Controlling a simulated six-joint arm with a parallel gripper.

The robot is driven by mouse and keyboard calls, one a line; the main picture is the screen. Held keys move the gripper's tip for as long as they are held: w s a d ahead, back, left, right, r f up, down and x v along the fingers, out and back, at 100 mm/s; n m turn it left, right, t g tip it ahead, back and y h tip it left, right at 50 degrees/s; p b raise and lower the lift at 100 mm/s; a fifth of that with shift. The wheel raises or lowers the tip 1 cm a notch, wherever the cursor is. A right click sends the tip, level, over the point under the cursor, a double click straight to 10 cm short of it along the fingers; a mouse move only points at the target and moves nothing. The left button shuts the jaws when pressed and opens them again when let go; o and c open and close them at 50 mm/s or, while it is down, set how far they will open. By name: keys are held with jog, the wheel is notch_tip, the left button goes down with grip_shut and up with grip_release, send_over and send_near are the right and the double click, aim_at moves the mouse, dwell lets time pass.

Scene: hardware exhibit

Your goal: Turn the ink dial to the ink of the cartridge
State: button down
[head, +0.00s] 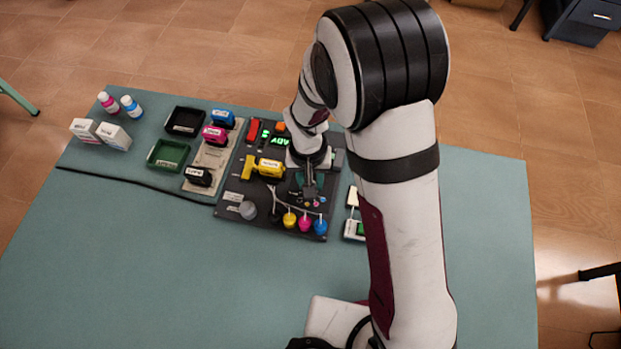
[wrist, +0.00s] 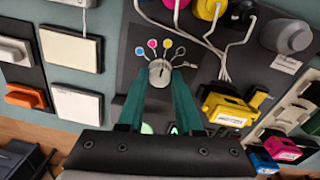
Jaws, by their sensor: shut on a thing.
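The ink dial (wrist: 160,70) is a small silver knob on the dark panel, with a fan of small coloured dots above it in the wrist view. Blue, magenta and yellow dots show, and a darker one at the right. My gripper (wrist: 159,80) has its teal fingers shut on the dial, one on each side. A dark mark shows on the knob, but I cannot tell clearly which dot it faces. A yellow cartridge (head: 270,167) sits on the panel, and it also shows in the wrist view (wrist: 228,108). In the head view my gripper (head: 309,196) hides the dial.
Blue (head: 223,118), magenta (head: 214,134) and black (head: 200,176) cartridges stand on a beige rack left of the panel. Yellow, magenta and blue ink pots (head: 305,223) with tubes line the panel's front. A grey knob (head: 248,210) is nearby. The table's front is clear.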

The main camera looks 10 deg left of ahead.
dwell(0.4)
jog(key=c, duration=0.6)
grip_release()
jog(key=r, duration=1.5)
jog(key=shift+a+r, duration=0.25)
jog(key=shift+r, duration=0.15)
jog(key=s+d+r+m, duration=0.1)
jog(key=s+d+m, duration=0.1)
jog(key=s+d, duration=0.3)
jog(key=s+d+r+m+y, duration=0.1)
jog(key=s+d+m, duration=0.2)
jog(key=s, duration=0.3)
jog(key=s+d+r+m+y, duration=0.1)
jog(key=s+d+r+m, duration=0.1)
jog(key=s+d, duration=0.3)
jog(key=shift+s+d, duration=0.35)
jog(key=shift+d, duration=0.5)
